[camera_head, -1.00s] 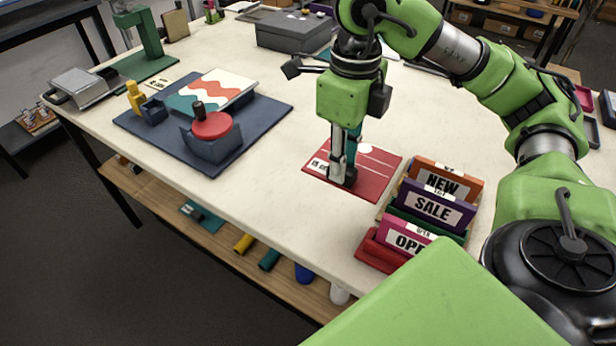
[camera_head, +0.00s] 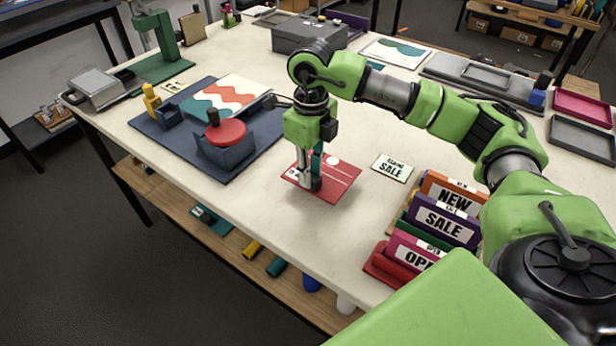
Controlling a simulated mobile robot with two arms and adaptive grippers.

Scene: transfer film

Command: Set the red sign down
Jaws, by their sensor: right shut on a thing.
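The red sign (camera_head: 342,176) is a flat red sheet with white marks, low over or on the pale table; I cannot tell if it touches. My right gripper (camera_head: 311,180) points down at the sign's left part and is shut on it. The fingers hide part of the sign. My left gripper is not in view.
A dark blue mat (camera_head: 250,158) with a red-topped round tool (camera_head: 226,133) lies left of the sign. A rack with several upright signs, including a purple SALE sign (camera_head: 441,222), stands at the right. A small pale SALE card (camera_head: 393,168) lies between. The table's front edge is close.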

